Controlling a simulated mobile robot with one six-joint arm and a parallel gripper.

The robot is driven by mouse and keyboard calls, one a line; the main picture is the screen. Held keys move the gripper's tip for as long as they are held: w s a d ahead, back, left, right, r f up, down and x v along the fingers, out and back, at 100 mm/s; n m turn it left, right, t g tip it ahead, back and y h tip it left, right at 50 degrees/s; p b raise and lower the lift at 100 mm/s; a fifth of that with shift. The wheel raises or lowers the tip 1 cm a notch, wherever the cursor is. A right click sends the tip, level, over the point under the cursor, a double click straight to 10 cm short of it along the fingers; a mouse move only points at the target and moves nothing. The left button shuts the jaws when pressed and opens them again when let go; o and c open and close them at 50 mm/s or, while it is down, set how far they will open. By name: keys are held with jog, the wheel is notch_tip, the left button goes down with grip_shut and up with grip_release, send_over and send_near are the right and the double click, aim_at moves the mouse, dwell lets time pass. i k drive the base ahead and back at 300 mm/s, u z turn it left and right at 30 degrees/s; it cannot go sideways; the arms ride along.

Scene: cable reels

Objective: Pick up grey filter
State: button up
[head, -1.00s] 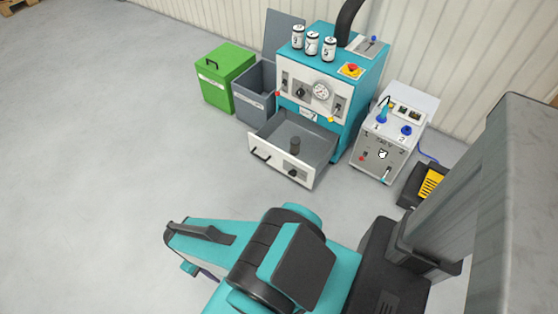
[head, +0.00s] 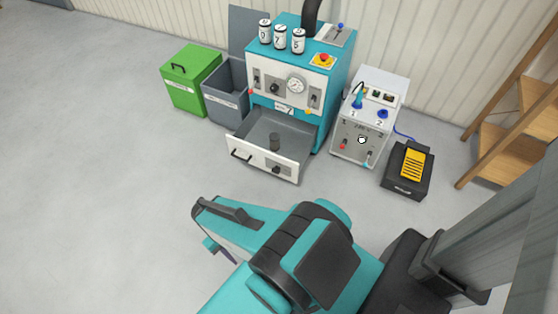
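I cannot make out my gripper's fingers in this view.
Three white numbered canisters (head: 281,38) stand on the machine. A green bin (head: 188,85) and an open grey bin (head: 225,100) are on its left. A white power box (head: 380,95), a black-yellow pedal (head: 410,170) and wooden shelves (head: 510,125) are on its right. Open floor lies left.

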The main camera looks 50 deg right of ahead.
aim_at(274, 137)
jog(key=u, duration=0.95)
jog(key=k, duration=0.1)
jog(key=z, duration=2.35)
jog(key=k, duration=0.95)
jog(key=u, duration=0.15)
jog(key=i, duration=0.95)
